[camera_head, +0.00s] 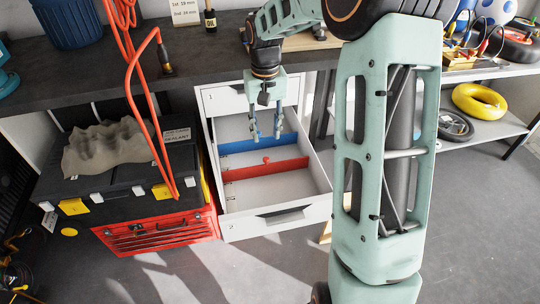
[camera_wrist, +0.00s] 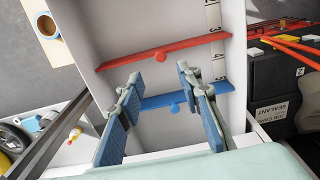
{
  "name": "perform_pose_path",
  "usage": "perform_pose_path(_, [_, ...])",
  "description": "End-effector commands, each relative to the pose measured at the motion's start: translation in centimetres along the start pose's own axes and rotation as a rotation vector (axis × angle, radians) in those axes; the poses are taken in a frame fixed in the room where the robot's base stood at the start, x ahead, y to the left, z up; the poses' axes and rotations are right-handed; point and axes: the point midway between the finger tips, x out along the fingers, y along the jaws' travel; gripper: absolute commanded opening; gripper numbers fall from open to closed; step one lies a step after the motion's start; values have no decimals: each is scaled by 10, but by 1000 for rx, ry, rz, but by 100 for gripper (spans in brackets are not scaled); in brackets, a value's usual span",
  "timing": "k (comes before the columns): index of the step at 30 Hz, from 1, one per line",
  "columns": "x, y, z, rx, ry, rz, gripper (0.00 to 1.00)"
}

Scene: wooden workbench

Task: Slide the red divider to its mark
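The red divider (camera_head: 288,168) stands across the open white drawer (camera_head: 240,229), nearer its front, with a small red knob on its top edge. The red divider shows farther up in the wrist view (camera_wrist: 190,45). My gripper (camera_head: 265,138) is open and empty, pointing down over the drawer near the blue divider. The wrist view shows a wide gap between its fingers (camera_wrist: 158,76).
A card (camera_head: 185,11) with millimetre figures stands on the dark bench, beside an oil bottle (camera_head: 210,19). Left of the drawer are a black toolbox (camera_head: 105,188) and a red toolbox (camera_head: 155,234). Orange hoses (camera_head: 137,100) hang there. A shelf with a yellow ring (camera_head: 480,101) stands right.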

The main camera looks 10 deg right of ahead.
Motion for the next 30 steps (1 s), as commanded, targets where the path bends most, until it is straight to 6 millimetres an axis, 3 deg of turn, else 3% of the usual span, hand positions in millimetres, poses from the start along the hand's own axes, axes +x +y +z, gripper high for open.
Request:
perform_pose_path(9, [62,0,1,0,-4,-1,33])
perform_pose_path(15, [88,0,0,0,0,-1,33])
perform_pose_path(28, [98,0,0,0,1,0,33])
perform_pose_path(30, [97,0,0,0,1,0,25])
